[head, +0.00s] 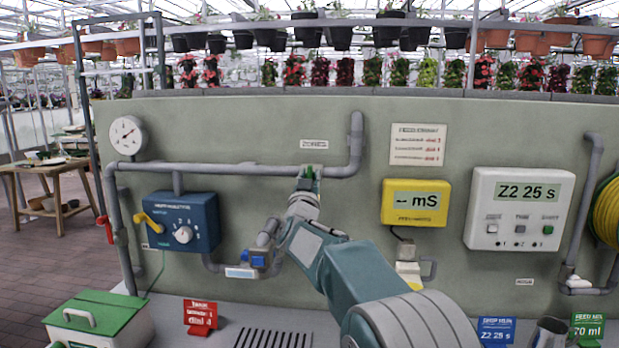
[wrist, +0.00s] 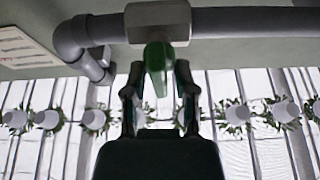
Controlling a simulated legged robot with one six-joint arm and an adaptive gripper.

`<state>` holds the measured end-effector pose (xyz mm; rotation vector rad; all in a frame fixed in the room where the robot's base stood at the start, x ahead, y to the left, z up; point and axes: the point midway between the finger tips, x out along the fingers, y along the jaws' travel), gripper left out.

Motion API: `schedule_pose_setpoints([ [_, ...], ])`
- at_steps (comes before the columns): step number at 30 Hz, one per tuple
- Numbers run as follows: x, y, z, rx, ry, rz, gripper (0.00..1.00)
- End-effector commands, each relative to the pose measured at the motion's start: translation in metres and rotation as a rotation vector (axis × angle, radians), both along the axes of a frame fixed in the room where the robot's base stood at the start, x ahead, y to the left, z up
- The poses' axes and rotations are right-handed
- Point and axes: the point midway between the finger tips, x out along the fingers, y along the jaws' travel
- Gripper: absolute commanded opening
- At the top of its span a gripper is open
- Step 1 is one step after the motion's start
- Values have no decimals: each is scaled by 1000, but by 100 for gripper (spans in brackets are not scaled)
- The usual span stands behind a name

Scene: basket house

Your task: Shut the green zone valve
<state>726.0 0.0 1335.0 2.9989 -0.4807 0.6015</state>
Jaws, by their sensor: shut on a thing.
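The green zone valve handle (head: 309,172) sits on the grey pipe (head: 232,169) just below the ZONES label (head: 314,145). In the wrist view the green handle (wrist: 155,62) hangs from a pale valve body (wrist: 158,22) on the pipe and points across the pipe toward my gripper. My gripper (wrist: 159,72) has one finger on each side of the handle and is shut on it. In the head view my arm reaches up from the lower right and my gripper (head: 307,186) partly hides the valve.
A blue box with a dial (head: 180,222) and a yellow lever (head: 150,221) is left of my arm. A small blue valve (head: 257,259) is close to my wrist. A yellow meter (head: 415,203) and a white Z2 panel (head: 520,210) are to the right.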

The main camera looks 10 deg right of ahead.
Motion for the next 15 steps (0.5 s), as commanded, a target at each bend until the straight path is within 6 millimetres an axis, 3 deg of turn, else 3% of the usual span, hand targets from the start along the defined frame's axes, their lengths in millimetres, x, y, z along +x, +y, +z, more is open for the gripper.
schedule_pose_setpoints([
  [1, 1, 1, -1, -1, 3, 2, 0],
  [2, 1, 1, -1, -1, 3, 2, 41],
  [3, 1, 1, -1, -1, 3, 2, 51],
  [15, -3, 1, -1, -1, 1, 1, 51],
])
